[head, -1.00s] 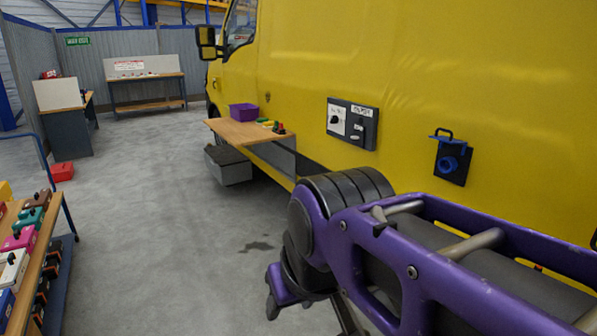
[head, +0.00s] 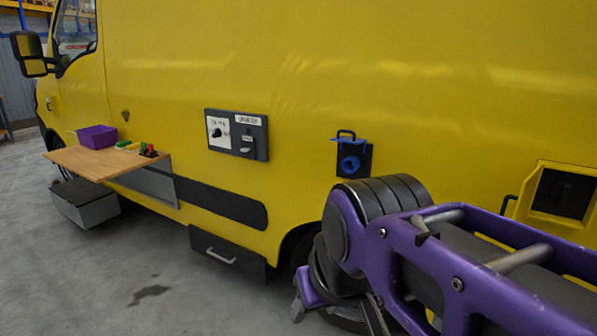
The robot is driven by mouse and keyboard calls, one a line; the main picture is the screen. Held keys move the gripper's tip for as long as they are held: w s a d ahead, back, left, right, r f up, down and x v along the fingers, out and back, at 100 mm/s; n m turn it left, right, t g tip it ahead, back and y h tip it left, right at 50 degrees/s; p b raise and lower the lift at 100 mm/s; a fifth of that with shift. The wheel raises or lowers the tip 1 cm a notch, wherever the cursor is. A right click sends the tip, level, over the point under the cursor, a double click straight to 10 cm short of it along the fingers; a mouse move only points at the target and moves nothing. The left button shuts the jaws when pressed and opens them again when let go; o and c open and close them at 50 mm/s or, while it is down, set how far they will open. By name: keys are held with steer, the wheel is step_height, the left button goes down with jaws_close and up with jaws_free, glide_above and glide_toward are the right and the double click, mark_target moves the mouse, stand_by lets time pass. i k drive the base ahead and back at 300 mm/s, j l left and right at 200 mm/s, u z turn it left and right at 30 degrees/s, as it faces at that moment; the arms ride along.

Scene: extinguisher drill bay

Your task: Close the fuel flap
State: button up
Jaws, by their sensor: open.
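On the right of the van's yellow side is a yellow-framed square recess (head: 562,194) with a dark inside and a dark round part in it. A black handle (head: 507,204) stands at its left edge, on what looks like a flap swung out to the left; my arm hides its lower part. Left of it, a blue socket (head: 350,163) on a black plate has a blue handled lid raised above it. I cannot tell for sure which is the fuel flap. My gripper (head: 312,298), partly hidden behind my purple arm, is open, low before the wheel arch and apart from both.
A fold-out wooden shelf (head: 88,164) juts from the van at left, with a purple bin (head: 97,137) and small items. A grey step (head: 85,204) sits below it. A switch panel (head: 237,135) and a dark drawer (head: 227,257) are on the van. Grey floor at front left is clear.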

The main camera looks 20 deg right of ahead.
mark_target(524, 200)
steer(key=i+j+z, duration=0.1)
steer(key=z, duration=0.4)
steer(key=i+j+z, duration=0.15)
steer(key=z, duration=0.35)
steer(key=i+j+z, duration=0.1)
steer(key=j+z, duration=0.15)
steer(key=z, duration=0.2)
steer(key=j+z, duration=0.2)
steer(key=z, duration=0.3)
steer(key=j+z, duration=0.35)
steer(key=i+j+z, duration=0.1)
steer(key=j+z, duration=0.2)
